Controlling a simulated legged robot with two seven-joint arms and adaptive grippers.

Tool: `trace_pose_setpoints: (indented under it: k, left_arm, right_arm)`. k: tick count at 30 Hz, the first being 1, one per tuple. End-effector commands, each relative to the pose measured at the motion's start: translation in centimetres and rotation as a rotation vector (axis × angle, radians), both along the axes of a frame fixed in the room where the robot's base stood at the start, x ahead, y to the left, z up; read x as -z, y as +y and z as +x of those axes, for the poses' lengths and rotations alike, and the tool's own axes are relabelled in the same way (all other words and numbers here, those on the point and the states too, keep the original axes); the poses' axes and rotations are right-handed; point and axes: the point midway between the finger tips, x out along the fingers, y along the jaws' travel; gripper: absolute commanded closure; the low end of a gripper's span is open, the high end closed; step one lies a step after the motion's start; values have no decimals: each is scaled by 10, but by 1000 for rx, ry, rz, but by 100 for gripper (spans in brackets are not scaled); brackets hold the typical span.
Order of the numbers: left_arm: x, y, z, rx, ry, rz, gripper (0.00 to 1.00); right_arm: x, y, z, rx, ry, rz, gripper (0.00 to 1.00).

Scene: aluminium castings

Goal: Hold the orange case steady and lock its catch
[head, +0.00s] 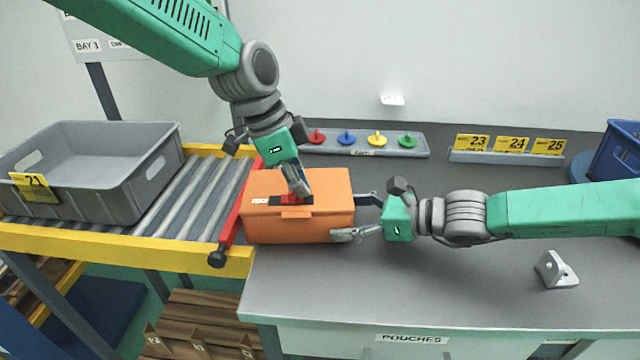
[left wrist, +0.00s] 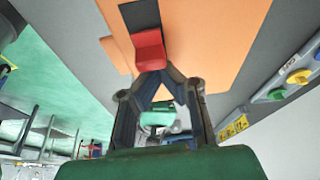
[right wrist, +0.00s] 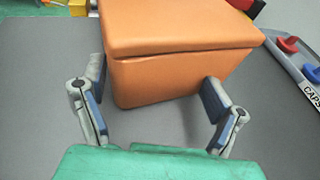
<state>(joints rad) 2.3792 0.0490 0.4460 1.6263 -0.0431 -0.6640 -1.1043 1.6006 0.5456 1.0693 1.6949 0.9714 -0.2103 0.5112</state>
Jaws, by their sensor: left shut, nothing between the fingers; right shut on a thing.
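The orange case (head: 330,225) sits with its lid down on the grey table, beside the roller conveyor. Its red catch (head: 292,198) lies on a dark strip on the lid; the catch also shows in the left wrist view (left wrist: 149,50). My left gripper (head: 302,192) points down with its fingertips together at the catch, empty; I cannot tell whether they touch it. My right gripper (head: 358,217) is shut on the right end of the case, one finger on each side. The right wrist view shows the case (right wrist: 175,75) between its fingers.
A grey bin (head: 100,190) stands on the roller conveyor (head: 195,190), with a red bar (head: 235,220) at its end. A tray of coloured caps (head: 365,145) and yellow number cards (head: 510,144) stand behind. A grey bracket (head: 555,270) lies front right.

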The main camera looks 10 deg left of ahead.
Motion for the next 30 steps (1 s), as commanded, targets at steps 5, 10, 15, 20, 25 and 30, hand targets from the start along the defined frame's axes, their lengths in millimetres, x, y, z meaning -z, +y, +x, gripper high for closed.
trace_pose_setpoints:
  k: [5, 10, 15, 20, 25, 30]
  left_arm:
    - [0, 3, 0, 1, 0, 1, 100]
    - [0, 1, 0, 1, 0, 2, 100]
    - [1, -14, 3, 3, -1, 3, 100]
    - [-1, -43, 8, 3, -2, 5, 100]
    - [-45, -25, 5, 0, -4, 2, 100]
    - [-74, -14, 3, 1, -3, 3, 100]
  right_arm:
    - [-4, 6, -3, -13, -3, 9, 32]
    - [-4, 5, -3, -12, -4, 9, 31]
    - [-4, 5, -2, -11, -4, 9, 31]
    - [-4, 4, -2, -10, -3, 10, 31]
    - [-4, 4, -2, -9, -3, 8, 32]
    - [-4, 4, -2, -9, -4, 8, 32]
